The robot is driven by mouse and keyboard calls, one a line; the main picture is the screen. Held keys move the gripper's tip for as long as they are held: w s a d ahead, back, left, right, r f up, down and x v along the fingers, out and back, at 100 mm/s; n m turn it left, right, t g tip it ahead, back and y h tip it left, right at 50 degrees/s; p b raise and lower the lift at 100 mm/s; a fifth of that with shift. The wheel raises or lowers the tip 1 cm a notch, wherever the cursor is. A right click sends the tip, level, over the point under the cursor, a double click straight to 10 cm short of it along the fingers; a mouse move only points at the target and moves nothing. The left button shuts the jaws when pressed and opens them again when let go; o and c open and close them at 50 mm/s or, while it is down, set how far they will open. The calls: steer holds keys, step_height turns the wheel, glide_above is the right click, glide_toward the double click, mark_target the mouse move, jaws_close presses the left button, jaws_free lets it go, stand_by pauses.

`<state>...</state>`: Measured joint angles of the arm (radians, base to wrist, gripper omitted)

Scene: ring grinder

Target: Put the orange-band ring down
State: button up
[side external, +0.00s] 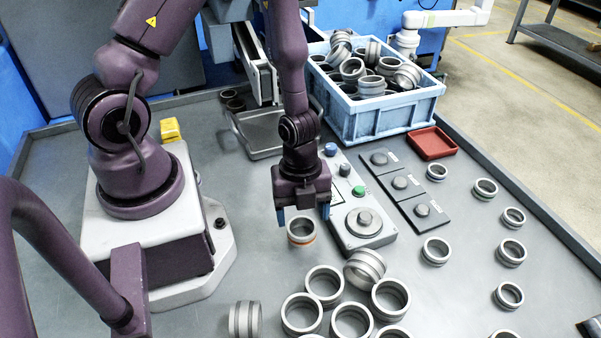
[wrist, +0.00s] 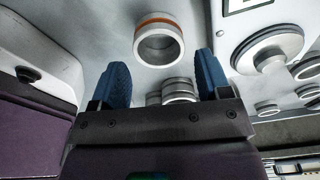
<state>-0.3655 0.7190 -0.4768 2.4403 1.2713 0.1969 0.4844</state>
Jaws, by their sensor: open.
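The orange-band ring (side external: 301,232) is a short grey metal ring with an orange stripe around it. It stands on the grey table, left of the grey control panel, and shows in the wrist view (wrist: 158,42) ahead of my fingers. My gripper (side external: 303,214) has blue fingertips and is open just above and behind the ring in the side view. In the wrist view my gripper (wrist: 160,82) has its two fingers spread wide, with nothing between them. I cannot tell the exact height of the fingertips over the table.
The control panel (side external: 345,190) with a round grey fixture (side external: 363,221) is close on the right. Several plain grey rings (side external: 324,283) crowd the table in front. A blue crate (side external: 375,112) of rings and a red tray (side external: 432,144) stand behind. Table left of the ring is clear.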

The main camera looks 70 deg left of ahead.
steer(key=a+r+n+t+y, duration=0.1)
steer(key=a+r+n+y, duration=0.1)
steer(key=r+n, duration=0.5)
steer(key=s+a+r+n+t+y, duration=0.1)
steer(key=a+r+n, duration=0.3)
steer(key=r, duration=1.2)
steer(key=n+y, duration=0.1)
steer(key=n, duration=0.2)
steer(key=shift+a+r+t, duration=0.15)
steer(key=shift+a+t, duration=0.2)
steer(key=shift+t, duration=0.05)
steer(key=shift+o, duration=0.3)
steer(key=s+d+r+n+t+h, duration=0.2)
steer(key=s+r+n, duration=0.1)
steer(key=r+n, duration=0.2)
steer(key=shift+s+r+n+t, duration=0.15)
steer(key=shift+r+n+t, duration=0.25)
steer(key=shift+r, duration=0.5)
steer(key=shift+s+d+r+h, duration=0.1)
steer(key=shift+s+r+h, duration=0.05)
steer(key=shift+r+h, duration=0.15)
